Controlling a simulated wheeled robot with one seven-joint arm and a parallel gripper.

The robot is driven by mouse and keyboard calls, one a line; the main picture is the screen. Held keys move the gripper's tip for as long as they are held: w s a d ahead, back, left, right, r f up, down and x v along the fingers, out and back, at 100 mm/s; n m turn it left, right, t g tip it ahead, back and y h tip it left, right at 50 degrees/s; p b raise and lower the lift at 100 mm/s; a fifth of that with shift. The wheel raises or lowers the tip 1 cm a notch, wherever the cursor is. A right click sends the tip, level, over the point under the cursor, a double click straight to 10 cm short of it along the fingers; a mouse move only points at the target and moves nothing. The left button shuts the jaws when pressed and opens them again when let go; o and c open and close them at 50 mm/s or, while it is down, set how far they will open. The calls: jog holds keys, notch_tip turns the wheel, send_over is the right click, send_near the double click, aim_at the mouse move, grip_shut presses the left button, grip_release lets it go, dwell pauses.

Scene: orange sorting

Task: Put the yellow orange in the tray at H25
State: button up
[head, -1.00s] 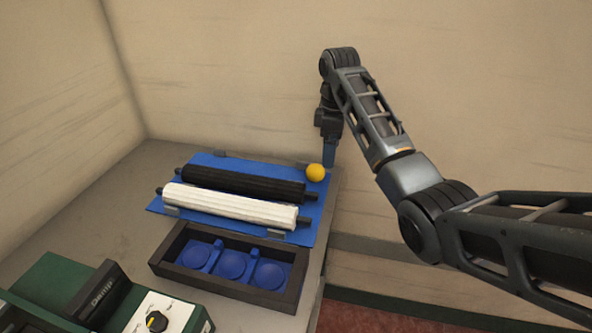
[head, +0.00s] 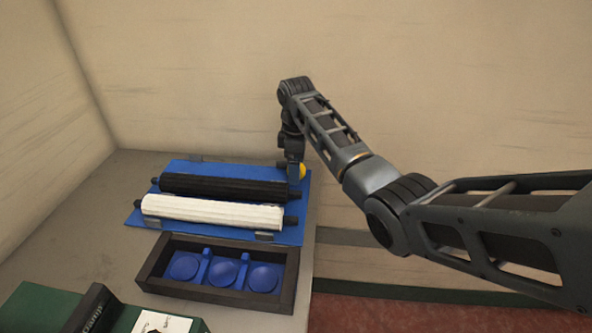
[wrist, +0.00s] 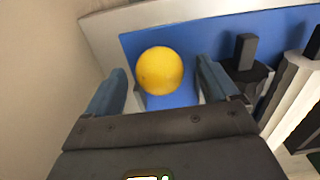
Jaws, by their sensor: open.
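The yellow orange (head: 302,171) is at the back right corner of the blue board, partly hidden behind my gripper (head: 293,170) in the head view. In the wrist view the orange (wrist: 160,71) lies between and just beyond the two blue fingertips (wrist: 162,85). My gripper is open, with a gap between the fingers and the orange; I cannot tell how high the tips are above the board. The dark tray (head: 290,284) stands in front of the board, with blue cups (head: 223,271) inside that look empty. No H25 label is readable.
A black roller (head: 220,186) and a white roller (head: 210,211) lie across the blue board (head: 304,204), left of the gripper. A green machine (head: 40,305) stands front left. The table's right edge is close to the board and tray. A wall rises behind.

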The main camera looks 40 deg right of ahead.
jog(key=shift+c, duration=0.5)
jog(key=c, duration=1.2)
jog(key=shift+o, duration=0.2)
notch_tip(320, 180, up, 10)
jog(key=shift+f+p, duration=0.1)
jog(key=shift+p, duration=0.3)
